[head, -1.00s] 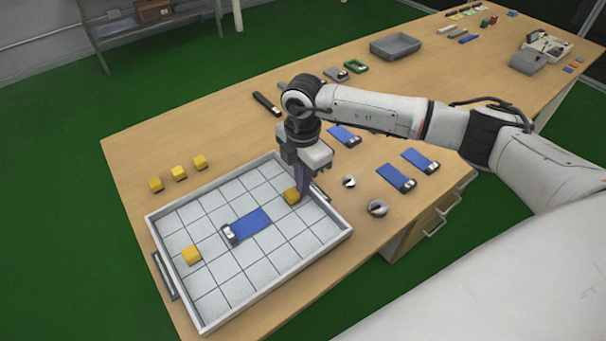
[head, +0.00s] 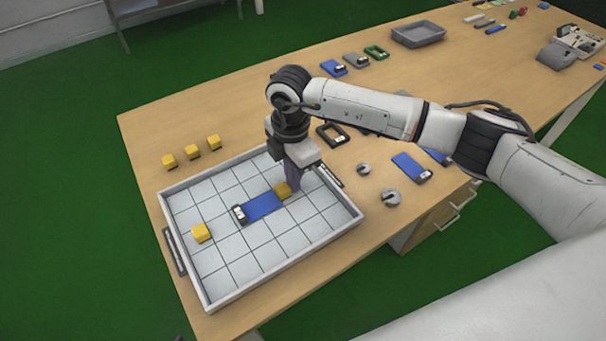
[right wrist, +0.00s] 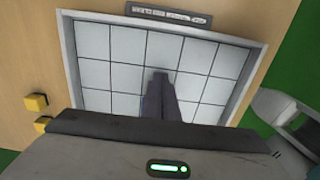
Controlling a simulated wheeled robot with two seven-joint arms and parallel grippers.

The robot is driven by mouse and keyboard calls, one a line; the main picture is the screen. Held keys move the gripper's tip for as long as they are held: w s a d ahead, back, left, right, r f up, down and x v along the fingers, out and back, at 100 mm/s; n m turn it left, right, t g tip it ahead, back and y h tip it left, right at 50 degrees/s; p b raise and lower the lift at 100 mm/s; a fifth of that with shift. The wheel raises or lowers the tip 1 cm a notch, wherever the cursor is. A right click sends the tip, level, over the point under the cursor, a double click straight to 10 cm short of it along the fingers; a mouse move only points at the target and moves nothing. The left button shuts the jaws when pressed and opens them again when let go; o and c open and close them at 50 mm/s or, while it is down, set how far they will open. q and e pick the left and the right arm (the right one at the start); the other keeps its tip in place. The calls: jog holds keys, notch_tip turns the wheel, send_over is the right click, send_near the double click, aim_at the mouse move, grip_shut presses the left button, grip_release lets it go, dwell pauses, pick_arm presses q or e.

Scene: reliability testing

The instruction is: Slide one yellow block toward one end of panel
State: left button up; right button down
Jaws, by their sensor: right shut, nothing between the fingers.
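A blue panel (head: 264,206) with a black-and-white end piece lies flat on the white gridded floor of a shallow tray (head: 255,274). One yellow block (head: 283,191) sits at the panel's right end, seemingly touching it. A second yellow block (head: 200,232) stands in the tray to the left, apart from the panel. My right gripper (head: 293,187) points down with its fingers shut and empty, close against the right side of the first block. In the right wrist view the shut fingers (right wrist: 158,82) reach over the tray; panel and block are hidden there. My left gripper is not in view.
Several yellow blocks (head: 192,152) stand in a row on the table behind the tray. Two round metal weights (head: 391,197) and more blue panels (head: 411,167) lie right of the tray. A grey bin (head: 418,34) stands farther back. Tray walls surround the work area.

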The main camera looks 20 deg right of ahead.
jog(key=shift+r, duration=0.25)
notch_tip(320, 180, up, 6)
jog(key=p, duration=0.4)
jog(key=shift+f, duration=0.15)
jog(key=shift+r, duration=1.9)
